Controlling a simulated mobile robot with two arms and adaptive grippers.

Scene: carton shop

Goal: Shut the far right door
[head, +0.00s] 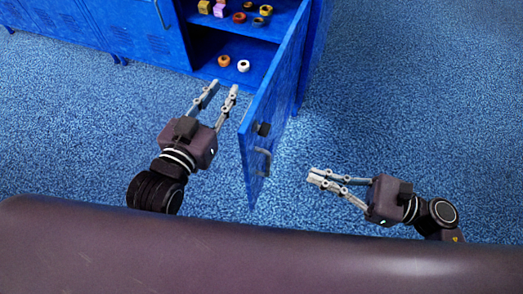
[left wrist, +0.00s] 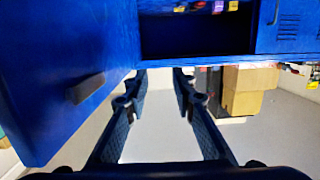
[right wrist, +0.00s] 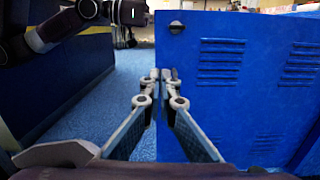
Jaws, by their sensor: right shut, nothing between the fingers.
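The far right door (head: 270,100) is blue and stands wide open from the right side of the locker (head: 240,55), edge toward me. It carries a handle (head: 263,162) and a dark latch piece (head: 262,129). Its inner side shows in the left wrist view (left wrist: 60,60), and its vented face in the right wrist view (right wrist: 230,110). My left gripper (head: 224,87) is open and empty, left of the door, before the locker opening. My right gripper (head: 311,177) is shut and empty, right of the door near its free edge; I cannot tell whether it touches.
Closed blue doors (head: 140,30) continue to the left. The blue floor (head: 400,90) to the right is clear. Cardboard boxes (left wrist: 245,90) show in the left wrist view.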

